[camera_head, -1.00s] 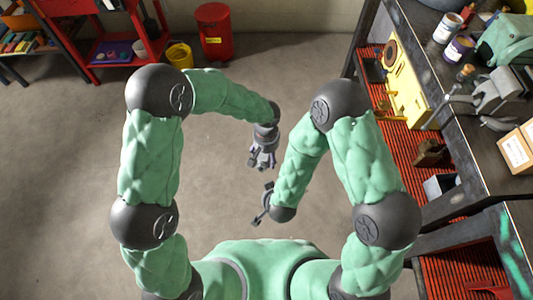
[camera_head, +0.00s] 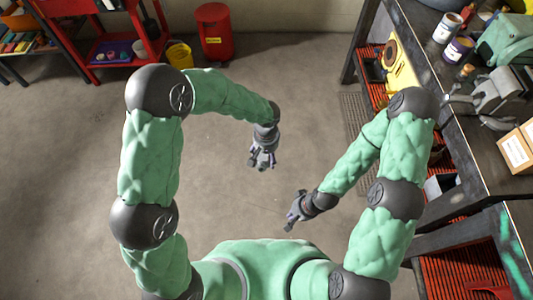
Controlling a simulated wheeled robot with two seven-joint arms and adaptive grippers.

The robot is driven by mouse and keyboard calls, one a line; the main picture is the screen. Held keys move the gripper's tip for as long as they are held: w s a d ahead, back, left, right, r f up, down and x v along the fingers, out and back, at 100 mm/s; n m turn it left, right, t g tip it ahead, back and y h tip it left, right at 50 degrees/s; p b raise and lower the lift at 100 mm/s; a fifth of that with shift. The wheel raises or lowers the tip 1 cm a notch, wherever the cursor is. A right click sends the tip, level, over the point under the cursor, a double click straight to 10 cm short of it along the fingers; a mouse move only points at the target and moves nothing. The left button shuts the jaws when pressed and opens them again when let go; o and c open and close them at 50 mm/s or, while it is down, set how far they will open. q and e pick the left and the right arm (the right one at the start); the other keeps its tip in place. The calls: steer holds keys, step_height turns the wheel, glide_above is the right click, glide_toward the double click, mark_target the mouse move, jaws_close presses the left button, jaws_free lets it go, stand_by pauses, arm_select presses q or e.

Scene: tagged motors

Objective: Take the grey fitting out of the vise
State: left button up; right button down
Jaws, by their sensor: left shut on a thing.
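The grey vise (camera_head: 500,90) stands on the workbench at the right. I cannot make out a fitting in its jaws at this size. My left gripper (camera_head: 262,160) hangs over the open floor near the middle, well away from the vise. It is shut on a small greyish thing, which its fingers mostly hide; I cannot tell what it is. My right gripper (camera_head: 293,217) is lower and a little to the right, also over the floor and apart from the bench. Its fingers are too small to read as open or shut.
The dark workbench (camera_head: 470,145) runs along the right, with cans (camera_head: 457,50), a green machine (camera_head: 508,40) and a cardboard box (camera_head: 517,150). Below it are red slatted shelves (camera_head: 462,272). A red bin (camera_head: 214,32) and yellow bucket (camera_head: 179,56) stand at the back. The middle floor is clear.

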arm_select(q)
steer(key=shift+w+r, duration=0.1)
steer(key=shift+r, duration=0.05)
steer(key=shift+r+p, duration=0.4)
steer(key=shift+r, duration=0.05)
steer(key=shift+s+r, duration=0.15)
steer(key=shift+s, duration=0.2)
steer(key=s+p, duration=0.1)
steer(key=s, duration=1.8)
steer(key=shift+s, duration=0.25)
